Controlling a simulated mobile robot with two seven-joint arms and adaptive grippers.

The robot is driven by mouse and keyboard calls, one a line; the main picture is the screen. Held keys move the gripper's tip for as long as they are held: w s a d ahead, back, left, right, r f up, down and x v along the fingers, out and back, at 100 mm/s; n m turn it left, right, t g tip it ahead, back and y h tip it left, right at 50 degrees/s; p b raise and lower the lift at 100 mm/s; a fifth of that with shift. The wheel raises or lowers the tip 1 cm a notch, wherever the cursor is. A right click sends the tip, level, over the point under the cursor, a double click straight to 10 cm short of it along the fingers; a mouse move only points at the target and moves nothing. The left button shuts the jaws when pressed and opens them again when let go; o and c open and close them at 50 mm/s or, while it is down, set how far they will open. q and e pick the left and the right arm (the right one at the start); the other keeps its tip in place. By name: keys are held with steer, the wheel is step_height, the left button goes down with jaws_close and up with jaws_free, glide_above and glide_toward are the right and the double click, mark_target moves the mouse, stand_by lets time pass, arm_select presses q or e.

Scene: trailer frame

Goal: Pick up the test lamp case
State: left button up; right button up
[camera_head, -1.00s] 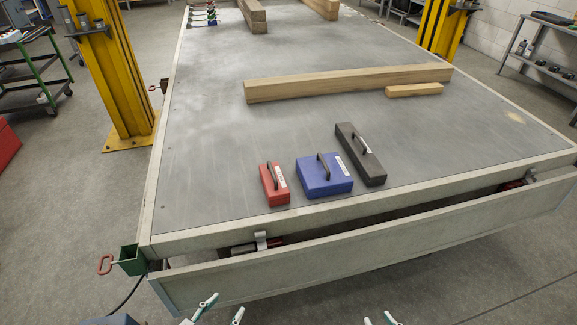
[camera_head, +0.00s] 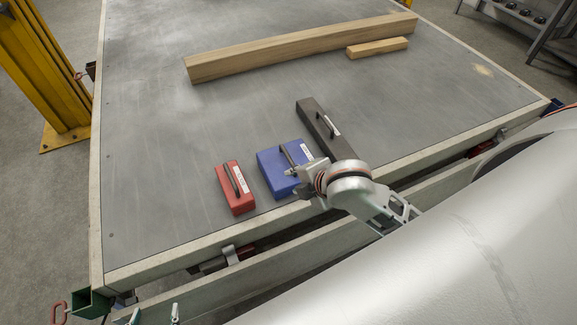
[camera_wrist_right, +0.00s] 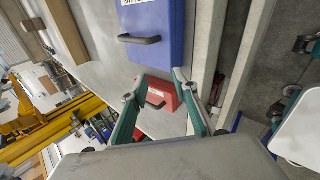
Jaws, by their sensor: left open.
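Three cases with top handles stand on the trailer deck: a red case (camera_head: 226,200), a blue case (camera_head: 271,177) and a dark grey case (camera_head: 312,118). Their labels are too small to read, so I cannot tell which is the test lamp case. My right gripper (camera_head: 298,180) is over the blue case's near right part, and my wrist hides the dark case's near end. In the right wrist view the right gripper (camera_wrist_right: 155,86) is open and empty, with the red case (camera_wrist_right: 158,92) seen between its fingers and the blue case (camera_wrist_right: 160,50) above. My left gripper (camera_head: 155,314) is open at the bottom edge.
A long wooden beam (camera_head: 290,48) and a short wood block (camera_head: 377,48) lie behind the cases. The deck (camera_head: 150,170) left of the red case is clear. A yellow post (camera_head: 45,65) stands at the left. My right arm covers the lower right.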

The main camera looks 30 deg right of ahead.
steer(key=w+a+n+g+y, duration=0.1)
steer(key=w+n, duration=0.3)
steer(key=n, duration=0.2)
steer(key=n+g, duration=0.3)
steer(key=n, duration=0.7)
glide_toward(291, 159)
steer(key=f, duration=0.1)
steer(key=x, duration=0.7)
steer(key=shift+w+a+f, duration=0.15)
steer(key=shift+w+f, duration=0.1)
steer(key=shift+w, duration=0.3)
jaws_close()
steer(key=shift+r, duration=0.1)
